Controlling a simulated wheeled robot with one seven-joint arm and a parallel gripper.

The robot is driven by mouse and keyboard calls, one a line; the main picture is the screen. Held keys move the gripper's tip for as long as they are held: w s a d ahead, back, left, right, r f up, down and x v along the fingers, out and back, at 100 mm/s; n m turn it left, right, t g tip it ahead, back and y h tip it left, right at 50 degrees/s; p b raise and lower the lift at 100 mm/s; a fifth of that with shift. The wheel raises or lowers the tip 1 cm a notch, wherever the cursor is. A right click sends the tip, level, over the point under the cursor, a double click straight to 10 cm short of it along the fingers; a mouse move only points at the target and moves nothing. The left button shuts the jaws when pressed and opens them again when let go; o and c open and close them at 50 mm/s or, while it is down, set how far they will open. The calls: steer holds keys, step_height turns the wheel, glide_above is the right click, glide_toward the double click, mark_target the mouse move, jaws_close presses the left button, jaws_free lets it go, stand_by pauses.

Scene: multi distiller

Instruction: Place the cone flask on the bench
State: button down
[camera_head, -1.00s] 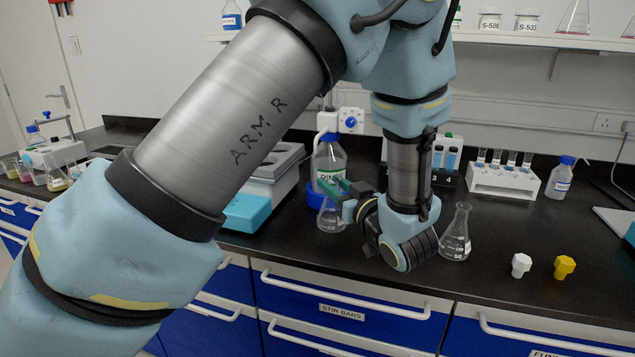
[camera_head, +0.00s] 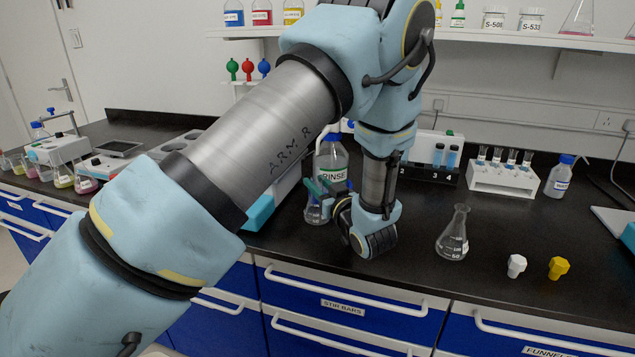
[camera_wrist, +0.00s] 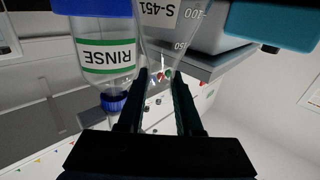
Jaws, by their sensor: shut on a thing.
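My gripper (camera_head: 322,188) is shut on the neck of a clear cone flask (camera_head: 316,211), left of centre in the head view. The flask is in front of the RINSE bottle (camera_head: 331,160), low over the black bench (camera_head: 400,272); I cannot tell whether its base touches. In the wrist view my gripper's fingers (camera_wrist: 160,80) stand either side of the neck of the flask (camera_wrist: 166,42), which shows a label S-451 and graduation marks. The RINSE bottle (camera_wrist: 107,55) is close beside it there. A second cone flask (camera_head: 453,236) stands upright on the bench to the right.
A white stopper (camera_head: 516,266) and a yellow stopper (camera_head: 558,268) stand right of the second flask. A test tube rack (camera_head: 503,178) and a blue-capped bottle (camera_head: 559,177) stand behind. Bare bench lies between my gripper and the second flask.

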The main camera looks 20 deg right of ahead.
steer(key=shift+f, duration=0.1)
steer(key=c, duration=0.6)
jaws_free()
steer(key=shift+r, duration=0.25)
steer(key=s+b, duration=0.2)
steer(key=s, duration=0.4)
steer(key=s+b, duration=0.2)
steer(key=s, duration=0.4)
steer(key=shift+d+f, duration=0.15)
steer(key=shift+d, duration=0.05)
steer(key=shift+s, duration=0.1)
